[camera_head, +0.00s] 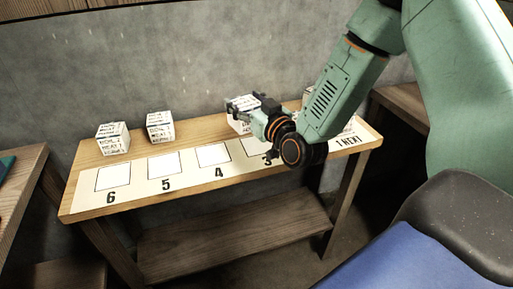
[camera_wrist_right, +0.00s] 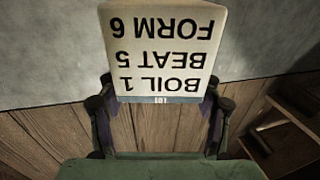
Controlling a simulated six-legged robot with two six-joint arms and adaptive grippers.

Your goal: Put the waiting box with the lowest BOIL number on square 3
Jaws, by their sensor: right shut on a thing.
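My right gripper (camera_head: 250,104) is shut on a white box (camera_head: 240,126) above the back part of the table. In the right wrist view the held box (camera_wrist_right: 165,50) reads BOIL 1, BEAT 5, FORM 6, upside down in the picture. I cannot tell whether it touches the table. Two more white boxes stand at the back left, one at the far left (camera_head: 113,139) and one beside it (camera_head: 160,126); their numbers are too small to read surely. Another box (camera_head: 307,94) is mostly hidden behind my right arm. Square 3 (camera_head: 255,147) is partly covered by my gripper. My left gripper is out of view.
The wooden table (camera_head: 205,128) bears a white strip with squares 6 (camera_head: 112,178), 5 (camera_head: 165,166) and 4 (camera_head: 213,156), all bare. The "1 NEXT" end (camera_head: 348,140) is partly hidden by my arm. A grey wall rises behind. Other wooden furniture stands at left (camera_head: 22,185) and right (camera_head: 400,103).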

